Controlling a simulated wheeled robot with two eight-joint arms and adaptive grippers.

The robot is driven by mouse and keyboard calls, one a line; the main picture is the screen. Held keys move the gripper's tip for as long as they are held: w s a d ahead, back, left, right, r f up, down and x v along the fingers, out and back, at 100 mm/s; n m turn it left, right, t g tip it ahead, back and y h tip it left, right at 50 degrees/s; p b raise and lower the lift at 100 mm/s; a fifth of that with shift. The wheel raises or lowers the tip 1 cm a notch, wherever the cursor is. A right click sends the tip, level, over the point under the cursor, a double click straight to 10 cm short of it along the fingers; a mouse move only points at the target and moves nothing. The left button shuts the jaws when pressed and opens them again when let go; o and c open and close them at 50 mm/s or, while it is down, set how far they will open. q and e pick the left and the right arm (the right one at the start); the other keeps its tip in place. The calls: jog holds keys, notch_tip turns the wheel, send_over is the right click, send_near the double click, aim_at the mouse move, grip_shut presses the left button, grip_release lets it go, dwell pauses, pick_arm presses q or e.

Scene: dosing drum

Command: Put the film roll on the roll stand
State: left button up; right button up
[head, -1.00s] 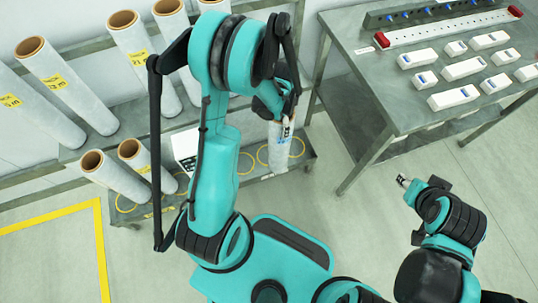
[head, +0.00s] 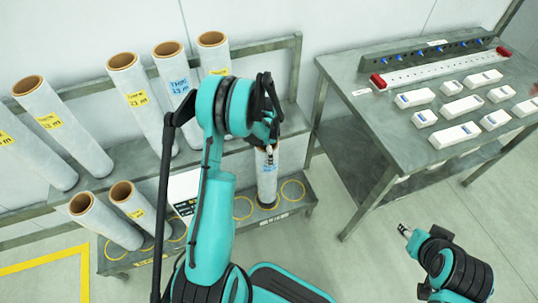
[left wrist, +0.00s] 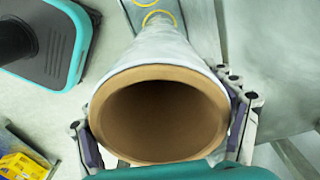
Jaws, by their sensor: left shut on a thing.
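The film roll (head: 267,180) is a whitish upright cylinder with a blue label and a brown core. My left gripper (head: 268,150) is shut on its upper end; in the left wrist view the fingers lie on either side of the roll's open brown end (left wrist: 160,112). The roll's lower end is at the lower shelf of the roll stand (head: 305,204), between two visible yellow rings. I cannot tell whether it touches the shelf. My right gripper (head: 405,231) is apart from everything over the floor; its finger opening is unclear.
Several film rolls (head: 140,95) lean on the rack at left, with two shorter ones (head: 105,215) in front. A white card (head: 184,190) stands beside my left arm. A grey table (head: 375,125) at right holds white boxes and a red-ended rail. Free rings (head: 292,190) show on the shelf.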

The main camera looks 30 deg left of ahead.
aim_at(267, 173)
pick_arm(q)
notch_tip(267, 173, down, 4)
jog(key=shift+r+b, duration=0.2)
jog(key=shift+b, duration=0.65)
jog(key=o, duration=1.8)
jog(key=shift+f, duration=0.1)
